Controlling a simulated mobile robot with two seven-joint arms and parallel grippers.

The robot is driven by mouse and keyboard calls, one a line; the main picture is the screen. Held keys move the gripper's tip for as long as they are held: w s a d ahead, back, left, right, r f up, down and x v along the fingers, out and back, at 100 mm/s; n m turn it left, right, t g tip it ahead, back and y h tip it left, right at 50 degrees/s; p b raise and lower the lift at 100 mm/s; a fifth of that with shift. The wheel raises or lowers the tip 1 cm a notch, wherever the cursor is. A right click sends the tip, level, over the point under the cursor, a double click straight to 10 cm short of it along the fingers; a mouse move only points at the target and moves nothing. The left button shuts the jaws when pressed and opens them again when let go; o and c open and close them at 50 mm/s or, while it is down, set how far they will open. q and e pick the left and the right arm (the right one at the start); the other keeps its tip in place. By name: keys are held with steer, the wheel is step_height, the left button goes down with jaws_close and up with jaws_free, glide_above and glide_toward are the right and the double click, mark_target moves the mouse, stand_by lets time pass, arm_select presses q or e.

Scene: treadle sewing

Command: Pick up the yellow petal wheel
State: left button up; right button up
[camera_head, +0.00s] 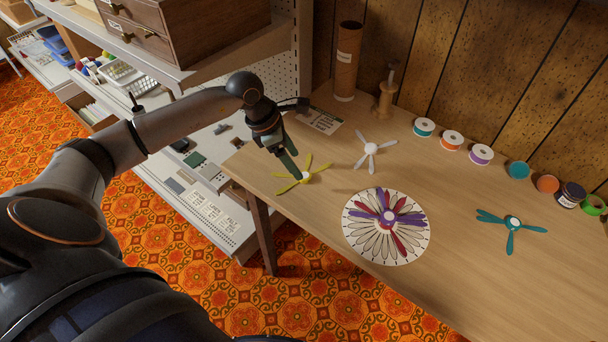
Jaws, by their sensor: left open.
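The yellow petal wheel (305,176) lies on the wooden table near its left edge, with thin yellow petals around a pale hub. My left gripper (285,158) reaches in from the left and is open just above and behind the wheel. Its dark fingers point down toward the petals. They overlap the wheel's upper left in the picture, and I cannot tell whether they touch it. Nothing shows between the fingers. My right gripper is not in view.
A white petal wheel (370,148) lies behind, and a teal one (512,222) at the right. A round patterned disc (357,232) bears red and purple petals. Several thread spools (452,140), a cardboard tube (347,62) and a wooden spindle (385,100) line the back. Shelving stands left.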

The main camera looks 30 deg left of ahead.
arm_select(q)
steer(key=x, duration=0.4)
steer(key=shift+s+d, duration=0.1)
steer(key=shift+d, duration=0.1)
jaws_close()
stand_by(0.4)
